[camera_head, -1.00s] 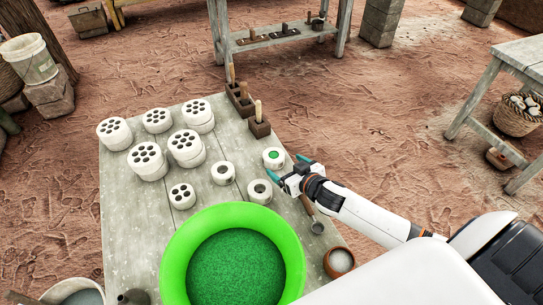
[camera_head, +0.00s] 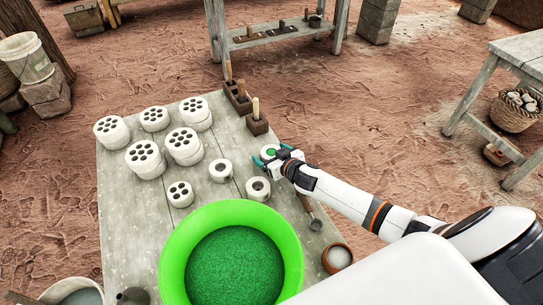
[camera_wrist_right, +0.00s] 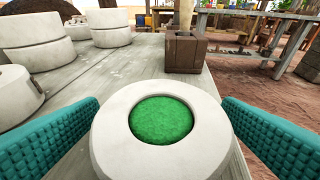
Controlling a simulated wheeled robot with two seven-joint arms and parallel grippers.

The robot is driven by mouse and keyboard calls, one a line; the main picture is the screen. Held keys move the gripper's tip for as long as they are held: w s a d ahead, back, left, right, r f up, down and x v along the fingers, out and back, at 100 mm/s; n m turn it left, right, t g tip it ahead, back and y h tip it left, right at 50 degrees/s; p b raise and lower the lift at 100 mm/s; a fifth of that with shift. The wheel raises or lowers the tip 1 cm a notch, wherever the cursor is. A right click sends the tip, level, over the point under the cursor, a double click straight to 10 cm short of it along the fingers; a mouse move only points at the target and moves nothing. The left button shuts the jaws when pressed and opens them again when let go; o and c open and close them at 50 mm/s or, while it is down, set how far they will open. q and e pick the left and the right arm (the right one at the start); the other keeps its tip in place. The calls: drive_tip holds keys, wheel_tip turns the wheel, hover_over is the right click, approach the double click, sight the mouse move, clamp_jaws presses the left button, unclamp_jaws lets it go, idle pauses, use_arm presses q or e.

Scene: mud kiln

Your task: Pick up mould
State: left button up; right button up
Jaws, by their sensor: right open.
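The mould is a white ring filled with green material. In the wrist view the mould (camera_wrist_right: 112,146) stands on the table between the two teal fingers of my right gripper (camera_wrist_right: 160,140). The fingers are open, one on each side, with a small gap visible on the right; contact on the left is unclear. In the head view my right gripper (camera_head: 269,158) reaches around the mould (camera_head: 265,151), which it partly hides. Two empty white rings (camera_head: 220,179) and (camera_head: 248,190) stand nearby on the table. My left gripper is out of view.
The wooden table (camera_head: 120,208) also holds several white perforated pieces (camera_head: 146,170), a green basin (camera_head: 175,250), and wooden blocks with handles (camera_head: 257,127) just behind the mould. A small brown bowl (camera_head: 326,266) stands near the right edge. Free room lies left of the basin.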

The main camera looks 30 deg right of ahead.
drive_tip(key=shift+c, duration=0.6)
drive_tip(key=c, duration=1.1)
